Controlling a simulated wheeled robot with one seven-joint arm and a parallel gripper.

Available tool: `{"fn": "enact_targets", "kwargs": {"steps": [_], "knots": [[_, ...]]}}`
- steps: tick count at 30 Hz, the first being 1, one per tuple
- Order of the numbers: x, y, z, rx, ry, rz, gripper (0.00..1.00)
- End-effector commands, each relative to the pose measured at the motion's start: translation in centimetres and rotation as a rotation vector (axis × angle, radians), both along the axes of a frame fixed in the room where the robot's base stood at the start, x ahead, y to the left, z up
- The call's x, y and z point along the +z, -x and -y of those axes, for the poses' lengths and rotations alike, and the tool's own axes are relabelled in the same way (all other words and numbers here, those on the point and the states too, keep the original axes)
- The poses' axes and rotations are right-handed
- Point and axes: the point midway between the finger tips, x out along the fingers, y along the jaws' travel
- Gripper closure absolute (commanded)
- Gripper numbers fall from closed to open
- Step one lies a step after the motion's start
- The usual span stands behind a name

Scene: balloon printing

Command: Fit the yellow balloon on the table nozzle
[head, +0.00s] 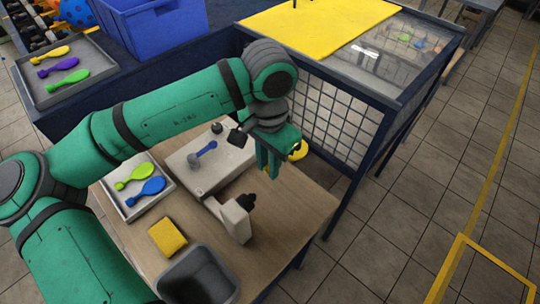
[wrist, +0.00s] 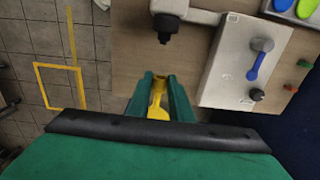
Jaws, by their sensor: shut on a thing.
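My gripper (head: 268,172) is shut on the yellow balloon (head: 299,150), above the far right part of the wooden table. In the wrist view the balloon (wrist: 158,112) sits between the green fingers of my gripper (wrist: 159,82), its narrow neck toward the top of the picture. In the wrist view the nozzle (wrist: 166,28) lies above the fingertips, apart from the balloon. In the head view the fingers and arm hide part of the balloon.
A white panel with a blue lever (head: 206,149) lies beside the stand. A tray (head: 125,205) holds a green and a blue balloon. A yellow block (head: 167,237) and a grey bin (head: 197,278) are at the near side. A mesh-sided cabinet (head: 338,115) stands behind the table.

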Motion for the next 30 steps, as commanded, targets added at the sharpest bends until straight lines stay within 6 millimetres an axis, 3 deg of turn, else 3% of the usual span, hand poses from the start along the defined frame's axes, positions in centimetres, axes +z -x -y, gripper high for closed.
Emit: {"fn": "enact_targets", "kwargs": {"steps": [20, 30], "knots": [[-5.8, 0.3, 0.0, -0.004, 0.0, -0.001, 0.93], [-5.7, 2.1, -1.9, -0.001, 0.001, -0.001, 0.93]]}}
